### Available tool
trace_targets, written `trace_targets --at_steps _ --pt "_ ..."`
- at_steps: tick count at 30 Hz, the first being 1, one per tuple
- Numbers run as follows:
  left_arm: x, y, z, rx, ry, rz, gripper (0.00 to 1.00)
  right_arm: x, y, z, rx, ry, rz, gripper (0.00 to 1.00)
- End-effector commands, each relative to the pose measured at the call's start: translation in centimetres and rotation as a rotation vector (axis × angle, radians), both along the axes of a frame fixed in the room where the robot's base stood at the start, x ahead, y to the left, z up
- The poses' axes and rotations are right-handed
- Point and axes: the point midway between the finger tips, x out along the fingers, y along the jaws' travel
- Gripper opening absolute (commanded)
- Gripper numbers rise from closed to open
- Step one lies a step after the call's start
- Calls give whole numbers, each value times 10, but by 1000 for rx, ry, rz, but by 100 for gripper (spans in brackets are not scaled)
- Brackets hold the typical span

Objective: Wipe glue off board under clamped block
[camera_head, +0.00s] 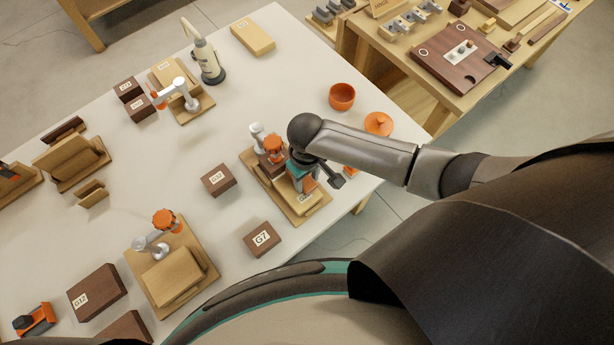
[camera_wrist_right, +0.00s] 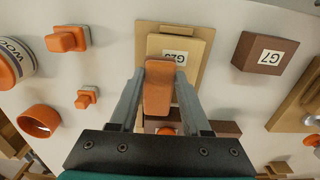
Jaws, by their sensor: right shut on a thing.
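My right gripper (camera_head: 308,178) is over a wooden board (camera_head: 300,217) at the right side of the white table. In the right wrist view, its fingers (camera_wrist_right: 158,90) are shut on an orange piece (camera_wrist_right: 158,72), held over the near part of a pale block (camera_wrist_right: 198,50) with a label. This block lies on the board (camera_wrist_right: 145,32). I cannot make out glue, or whether the orange piece touches the board. My left gripper is not in view.
A loose brown block G7 (camera_head: 263,239) and another brown block (camera_head: 219,180) stand near the board. An orange bowl (camera_head: 342,96) and orange lid (camera_head: 378,123) are behind my right arm. Another clamped board (camera_head: 190,290) stands at lower left. The table's middle is mostly clear.

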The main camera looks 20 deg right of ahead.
Motion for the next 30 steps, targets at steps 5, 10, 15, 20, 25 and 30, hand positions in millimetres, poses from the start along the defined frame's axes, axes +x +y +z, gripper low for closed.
trace_targets --at_steps 5,10,15,20,25,30 --pt "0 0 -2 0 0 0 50 0 0 -3 0 0 0 3" --pt "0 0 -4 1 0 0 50 0 0 -6 0 0 0 3" --pt "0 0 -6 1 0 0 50 0 0 -9 0 0 0 3" --pt "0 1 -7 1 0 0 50 0 0 -11 0 0 0 3" --pt "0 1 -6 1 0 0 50 -1 2 -10 0 0 0 3" --pt "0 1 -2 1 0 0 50 -3 9 -9 1 0 0 3"
